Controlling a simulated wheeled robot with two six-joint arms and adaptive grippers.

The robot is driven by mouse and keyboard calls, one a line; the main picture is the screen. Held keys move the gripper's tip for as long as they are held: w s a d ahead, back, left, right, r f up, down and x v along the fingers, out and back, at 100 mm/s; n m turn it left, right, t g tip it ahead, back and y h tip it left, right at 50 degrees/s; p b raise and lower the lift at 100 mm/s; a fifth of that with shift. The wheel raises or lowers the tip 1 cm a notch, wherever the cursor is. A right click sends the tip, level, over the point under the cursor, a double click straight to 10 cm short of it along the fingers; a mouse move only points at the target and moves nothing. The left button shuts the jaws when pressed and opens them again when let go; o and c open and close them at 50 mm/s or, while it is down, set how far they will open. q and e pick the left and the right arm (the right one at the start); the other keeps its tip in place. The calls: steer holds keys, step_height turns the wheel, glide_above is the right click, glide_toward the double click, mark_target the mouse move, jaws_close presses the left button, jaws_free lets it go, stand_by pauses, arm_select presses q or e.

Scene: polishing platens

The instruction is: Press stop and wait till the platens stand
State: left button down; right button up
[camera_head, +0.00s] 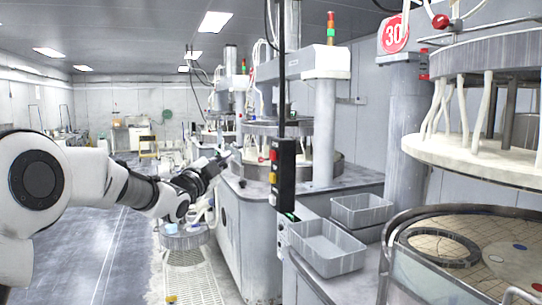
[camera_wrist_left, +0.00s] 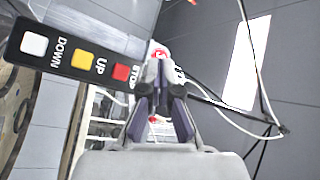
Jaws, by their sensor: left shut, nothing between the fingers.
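A black control box (camera_head: 283,180) hangs on a dark pole in the middle of the head view. It carries a red, a yellow and a white button, which the left wrist view labels STOP (camera_wrist_left: 121,72), UP (camera_wrist_left: 82,60) and DOWN (camera_wrist_left: 34,44). My left gripper (camera_head: 227,156) is shut and empty, left of the box and apart from it in the head view. In the left wrist view its fingertips (camera_wrist_left: 158,62) appear just right of STOP. A white upper platen (camera_head: 478,158) hangs above a round lower platen (camera_head: 515,262) at right. Stills do not show whether they turn. My right gripper is out of view.
Two grey bins (camera_head: 327,247) (camera_head: 362,210) stand on the bench below and right of the box. Another polishing machine (camera_head: 322,120) stands behind it, with a signal light (camera_head: 330,28). The floor (camera_head: 105,245) at left is clear.

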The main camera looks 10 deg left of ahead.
mark_target(273, 155)
arm_select(q)
steer(key=w+d+p, duration=0.2)
steer(key=w+d, duration=0.3)
steer(key=d, duration=0.2)
steer(key=shift+w+d+f, duration=0.15)
steer(key=shift+w+f, duration=0.05)
steer(key=shift+f, duration=0.05)
stand_by(1.5)
steer(key=shift+w+d, duration=0.25)
steer(key=shift+d, duration=0.1)
